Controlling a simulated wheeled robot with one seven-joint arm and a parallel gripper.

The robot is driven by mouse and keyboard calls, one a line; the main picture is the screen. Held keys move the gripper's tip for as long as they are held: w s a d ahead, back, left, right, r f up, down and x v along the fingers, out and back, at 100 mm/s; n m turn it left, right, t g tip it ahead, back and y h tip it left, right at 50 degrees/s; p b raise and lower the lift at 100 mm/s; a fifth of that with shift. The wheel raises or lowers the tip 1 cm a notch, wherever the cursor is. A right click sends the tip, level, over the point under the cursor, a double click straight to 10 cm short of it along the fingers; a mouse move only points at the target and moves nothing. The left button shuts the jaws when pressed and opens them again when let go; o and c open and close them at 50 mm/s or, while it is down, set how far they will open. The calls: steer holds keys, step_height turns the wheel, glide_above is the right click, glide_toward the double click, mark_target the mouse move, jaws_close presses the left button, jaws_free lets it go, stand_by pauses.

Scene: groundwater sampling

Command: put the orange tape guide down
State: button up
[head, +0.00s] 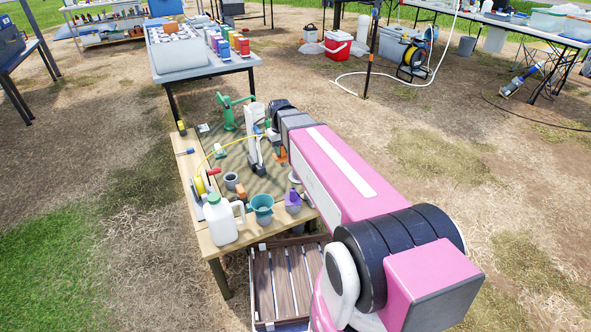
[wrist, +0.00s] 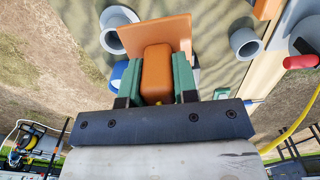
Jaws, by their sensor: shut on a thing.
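The orange tape guide (wrist: 170,32) is a flat orange plate with a rounded block on it. My gripper (wrist: 156,82) has its green fingers shut on the block, one on each side. In the head view my gripper (head: 273,142) is over the far right part of the wooden work table (head: 208,236), and the guide (head: 280,155) shows only as a small orange patch beside it. In the wrist view the mat lies behind the guide. I cannot tell whether the guide touches the table.
A green tool (head: 229,112) and a white upright device (head: 252,125) stand near my gripper. A grey cup (head: 231,181), teal bucket (head: 262,206), white jug (head: 219,220) and purple-topped item (head: 293,200) stand towards the near edge. A slatted crate (head: 262,285) is below. Some mat is bare.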

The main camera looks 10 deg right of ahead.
steer(key=shift+w+a+f, duration=0.25)
steer(key=shift+w+f, duration=0.05)
steer(key=shift+f, duration=0.15)
steer(key=shift+w+f, duration=0.25)
steer(key=shift+w, duration=0.05)
steer(key=shift+w+d+f, duration=1.15)
steer(key=shift+d+f, duration=0.35)
steer(key=shift+f, duration=0.3)
steer(key=shift+w+d+f, duration=1.2)
steer(key=shift+d+f, duration=0.25)
steer(key=shift+f, duration=0.35)
steer(key=shift+w+d+f, duration=1.15)
steer(key=shift+d+f, duration=0.35)
steer(key=shift+f, duration=0.3)
steer(key=shift+f, duration=0.1)
steer(key=o, duration=0.9)
steer(key=shift+o, duration=0.2)
